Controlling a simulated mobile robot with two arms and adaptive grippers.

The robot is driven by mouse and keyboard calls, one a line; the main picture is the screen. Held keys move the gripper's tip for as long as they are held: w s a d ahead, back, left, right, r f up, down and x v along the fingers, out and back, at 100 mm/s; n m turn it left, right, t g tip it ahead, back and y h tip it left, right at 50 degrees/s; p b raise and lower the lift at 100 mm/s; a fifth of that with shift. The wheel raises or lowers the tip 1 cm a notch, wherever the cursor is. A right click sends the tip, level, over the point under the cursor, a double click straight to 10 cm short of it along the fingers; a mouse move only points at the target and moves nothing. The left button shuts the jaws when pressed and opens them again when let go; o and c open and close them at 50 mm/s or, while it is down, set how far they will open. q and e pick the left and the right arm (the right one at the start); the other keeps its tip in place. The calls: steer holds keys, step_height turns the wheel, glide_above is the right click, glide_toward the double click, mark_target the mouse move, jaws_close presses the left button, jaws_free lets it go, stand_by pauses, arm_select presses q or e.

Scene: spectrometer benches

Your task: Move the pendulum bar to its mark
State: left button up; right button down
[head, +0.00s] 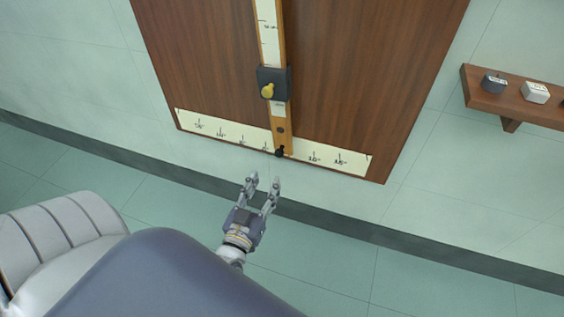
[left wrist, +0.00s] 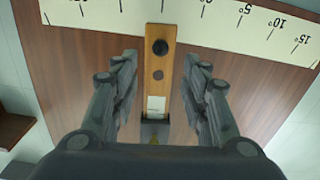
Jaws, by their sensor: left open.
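The pendulum bar (head: 279,122) is a narrow light-wood strip hanging down a brown wooden board. It carries a dark block (head: 281,83) with a yellow knob (head: 268,91) and has a black knob (head: 280,152) at its lower end. That end lies over a cream degree scale (head: 237,132), right of the scale's middle, and hides part of it. My left gripper (head: 264,182) is open and empty, just below the bar's end. In the left wrist view the bar (left wrist: 158,96) appears between the open fingers (left wrist: 160,80); contact is not visible.
The brown board (head: 350,75) is on a pale green wall. A wooden shelf (head: 515,99) at the right holds a dark piece (head: 494,84) and a white piece (head: 535,92). The green floor (head: 330,265) below the board is clear.

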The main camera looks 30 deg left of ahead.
mark_target(278, 155)
arm_select(q)
steer(key=b+x, duration=0.1)
steer(key=x, duration=0.9)
steer(key=shift+w+a+b, duration=0.2)
steer(key=shift+w+b, duration=0.1)
steer(key=shift+b, duration=0.05)
steer(key=shift+r, duration=0.1)
jaws_close()
